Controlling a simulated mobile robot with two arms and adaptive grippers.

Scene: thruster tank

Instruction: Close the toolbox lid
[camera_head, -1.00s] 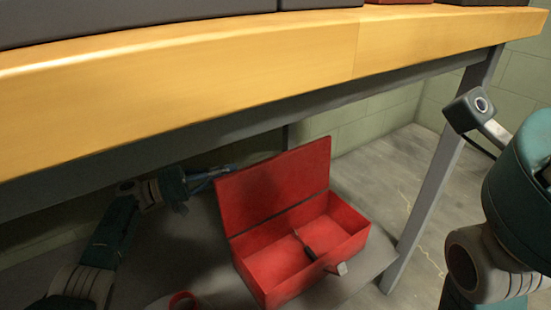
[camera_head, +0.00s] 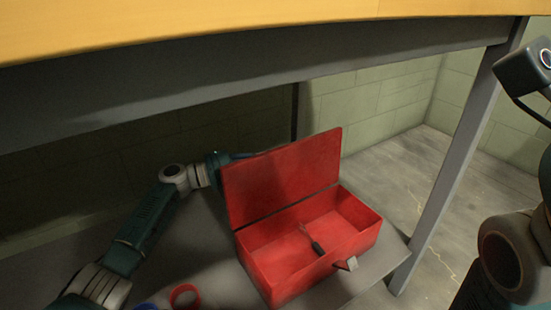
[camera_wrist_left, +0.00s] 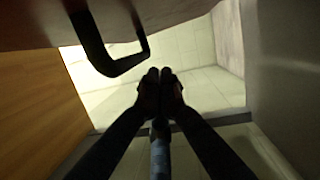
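The red toolbox (camera_head: 275,285) sits on a grey shelf under the workbench. Its lid (camera_head: 282,178) is open and stands up at the back of the box. A dark handle (camera_wrist_left: 120,67) on a dark surface is above the fingers. My right gripper is out of view.
The wooden workbench (camera_head: 220,25) hangs over the toolbox, with a grey rail (camera_head: 230,92) beneath. A grey table leg (camera_head: 455,165) stands to the right. A red ring (camera_head: 184,294) lies on the shelf (camera_head: 222,272) left of the box. Part of my right arm is at the right edge.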

